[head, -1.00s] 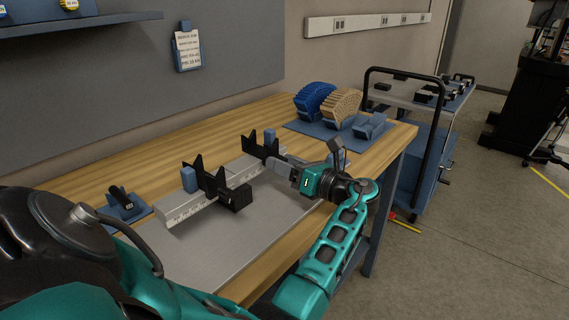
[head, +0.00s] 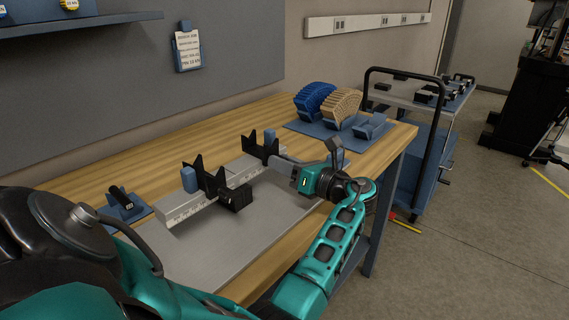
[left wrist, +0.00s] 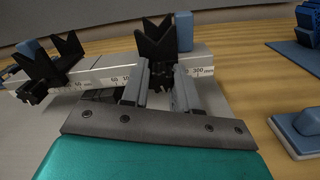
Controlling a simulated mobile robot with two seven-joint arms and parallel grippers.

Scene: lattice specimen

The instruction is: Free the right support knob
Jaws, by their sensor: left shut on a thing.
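A pale rail with a printed scale (head: 185,208) carries two black V-shaped supports. The right support (head: 262,150) is at the far end, near the scale's 300 mark in the left wrist view (left wrist: 158,42). My left gripper (head: 277,167) reaches the front of the right support. In the left wrist view its two grey fingers (left wrist: 158,92) stand on either side of the dark right support knob (left wrist: 161,73), shut on it. The knob is mostly hidden by the fingers in the head view. The left support (head: 205,178) has a black knob (head: 236,198) facing front. My right gripper is not in view.
A grey plate (head: 235,240) lies on the wooden bench in front of the rail. A blue tray (head: 297,126) with blue and tan lattice pieces stands behind on the right. A small blue holder (head: 124,208) stands at the left. A cart (head: 425,90) is beyond the bench.

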